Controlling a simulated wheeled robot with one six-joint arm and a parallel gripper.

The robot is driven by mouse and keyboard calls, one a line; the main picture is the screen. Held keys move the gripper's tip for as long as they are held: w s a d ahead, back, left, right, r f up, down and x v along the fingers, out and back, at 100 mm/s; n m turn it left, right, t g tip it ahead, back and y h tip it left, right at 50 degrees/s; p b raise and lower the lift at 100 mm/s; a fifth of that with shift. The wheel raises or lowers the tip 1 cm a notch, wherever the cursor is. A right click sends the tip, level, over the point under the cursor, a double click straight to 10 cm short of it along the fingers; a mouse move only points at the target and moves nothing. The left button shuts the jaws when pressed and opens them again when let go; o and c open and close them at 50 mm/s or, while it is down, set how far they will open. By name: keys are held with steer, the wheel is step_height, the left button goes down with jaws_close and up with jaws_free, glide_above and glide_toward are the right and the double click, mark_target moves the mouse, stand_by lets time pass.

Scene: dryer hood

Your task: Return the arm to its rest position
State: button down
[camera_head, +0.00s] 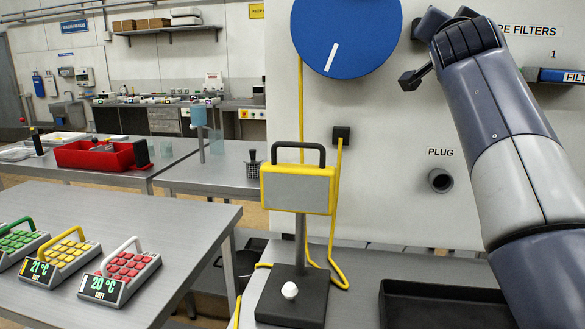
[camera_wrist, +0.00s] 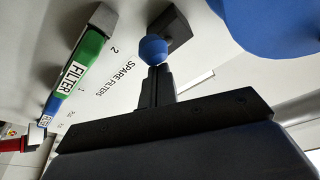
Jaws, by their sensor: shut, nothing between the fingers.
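My arm (camera_head: 500,110) reaches up the right side of the head view, bent at the top in front of the pale wall panel. My gripper shows in the wrist view (camera_wrist: 157,72), its two dark fingers together with nothing between them. A blue ball knob (camera_wrist: 154,48) appears right at the fingertips in that view; I cannot tell whether they touch. A dark block (camera_wrist: 175,28) is behind the knob. In the head view the gripper is hard to separate from the dark parts around the bend of my arm.
A large blue disc (camera_head: 350,35) with a white mark is on the panel, left of my arm. Green (camera_wrist: 85,60) and blue filters are at the panel's side. A yellow-framed device (camera_head: 298,189) stands below. A black tray (camera_head: 440,305) lies under my arm. Keypads (camera_head: 120,270) are on the left table.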

step_height(320, 180, up, 3)
steer(key=p, duration=0.4)
steer(key=g+y+p, duration=0.1)
steer(key=p, duration=0.4)
steer(key=shift+r+g, duration=0.2)
steer(key=shift+g, duration=0.1)
steer(key=g+p, duration=0.1)
steer(key=p, duration=0.3)
steer(key=r+p, duration=0.1)
steer(key=p, duration=0.3)
steer(key=shift+w+d+r+n+g+y, duration=0.1)
steer(key=shift+w+r+n+g+y, duration=0.1)
steer(key=shift+n+g+y, duration=0.15)
steer(key=g+p, duration=0.1)
steer(key=p, duration=0.2)
steer(key=shift+w+r, duration=0.1)
